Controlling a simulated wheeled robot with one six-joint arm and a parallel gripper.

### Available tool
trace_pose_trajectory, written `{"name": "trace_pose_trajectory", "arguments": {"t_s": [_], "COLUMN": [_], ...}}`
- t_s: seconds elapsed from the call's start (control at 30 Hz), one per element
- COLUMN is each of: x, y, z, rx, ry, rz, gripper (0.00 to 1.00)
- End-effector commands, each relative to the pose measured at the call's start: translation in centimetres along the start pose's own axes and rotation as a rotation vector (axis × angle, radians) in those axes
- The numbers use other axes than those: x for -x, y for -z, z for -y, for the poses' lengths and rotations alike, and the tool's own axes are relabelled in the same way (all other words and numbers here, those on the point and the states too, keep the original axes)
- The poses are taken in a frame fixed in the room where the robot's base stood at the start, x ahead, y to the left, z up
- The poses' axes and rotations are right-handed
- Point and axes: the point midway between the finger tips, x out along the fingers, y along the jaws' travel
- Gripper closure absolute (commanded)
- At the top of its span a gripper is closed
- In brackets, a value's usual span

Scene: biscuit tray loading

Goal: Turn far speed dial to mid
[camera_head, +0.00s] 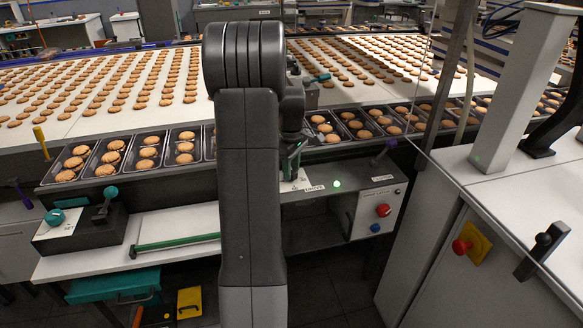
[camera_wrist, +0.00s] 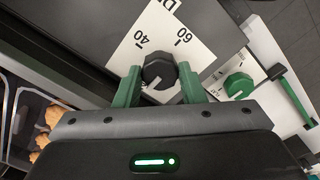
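A black dial (camera_wrist: 158,70) on a white plate (camera_wrist: 150,38) marked 40 and 60 shows in the wrist view. A white pointer line lies on its lower part, away from both numbers. My gripper (camera_wrist: 159,77) has its two green fingers on either side of the dial. The right finger looks very close to the dial, with a small gap at the left; I cannot tell whether either touches. In the head view my gripper (camera_head: 291,160) is at the machine's front edge, partly behind my arm. The dial is hidden or too small to make out there.
A teal knob (camera_head: 55,217) and a black lever (camera_head: 105,203) stand on a box at left. A green rail (camera_head: 175,244) lies on the white shelf. Biscuit trays (camera_head: 127,160) line the belt. A control box with a red button (camera_head: 383,210) is at right.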

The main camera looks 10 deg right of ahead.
Motion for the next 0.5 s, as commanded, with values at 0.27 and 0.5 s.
{"name": "trace_pose_trajectory", "arguments": {"t_s": [0.27, 0.5], "x": [0.03, 0.11], "y": [0.00, 0.00], "z": [0.00, 0.00], "rx": [-0.004, -0.067], "ry": [0.000, 0.000], "rz": [0.000, 0.000], "gripper": [0.87, 0.87]}}
